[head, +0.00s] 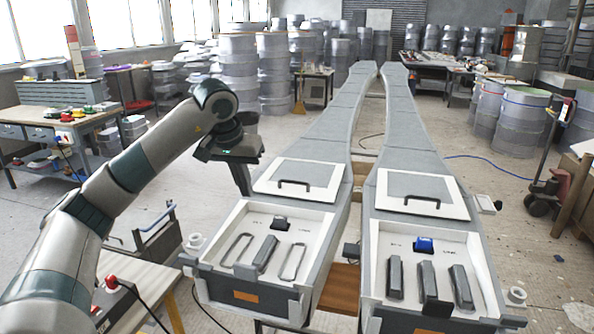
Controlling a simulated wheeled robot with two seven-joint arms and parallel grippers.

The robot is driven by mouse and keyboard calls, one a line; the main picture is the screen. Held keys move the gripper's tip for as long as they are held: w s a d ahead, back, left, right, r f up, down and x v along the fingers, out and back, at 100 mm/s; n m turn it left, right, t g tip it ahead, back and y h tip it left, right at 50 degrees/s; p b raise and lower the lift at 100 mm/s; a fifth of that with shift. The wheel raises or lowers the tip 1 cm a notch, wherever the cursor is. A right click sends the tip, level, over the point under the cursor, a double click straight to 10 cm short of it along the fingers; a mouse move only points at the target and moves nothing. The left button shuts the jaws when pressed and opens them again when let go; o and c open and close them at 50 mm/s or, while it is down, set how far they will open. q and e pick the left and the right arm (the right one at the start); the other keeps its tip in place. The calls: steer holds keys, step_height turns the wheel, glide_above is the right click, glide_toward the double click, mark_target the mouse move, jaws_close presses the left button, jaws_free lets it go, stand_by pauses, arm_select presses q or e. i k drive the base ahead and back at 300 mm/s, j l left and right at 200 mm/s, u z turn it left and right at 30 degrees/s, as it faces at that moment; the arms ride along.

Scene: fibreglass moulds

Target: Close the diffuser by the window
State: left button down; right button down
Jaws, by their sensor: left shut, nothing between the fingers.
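Two long grey diffuser bodies run side by side away from me, and the left one (341,125) is nearer the windows. Its white lid panel (325,173) with a black handle lies behind the open front box (212,252). Inside the box I see two pale loop shapes, a dark grey bar (266,254) and a small black block (281,222). My left gripper (246,190) is shut and empty, pointing down just left of the lid panel; it appears apart from the handle. My right gripper is out of view.
The right diffuser (403,135) also has its lid panel (420,191) behind an open box holding dark bars and a blue-topped block (424,244). A workbench (62,112) stands at left. Drums and a pallet jack (551,187) stand at right. Some floor at right is clear.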

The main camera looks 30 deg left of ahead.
mark_target(299, 179)
steer(key=i+j, duration=0.25)
steer(key=i, duration=0.25)
steer(key=i+j, duration=0.2)
steer(key=i, duration=0.3)
steer(key=i+j, duration=0.25)
steer(key=i, duration=0.25)
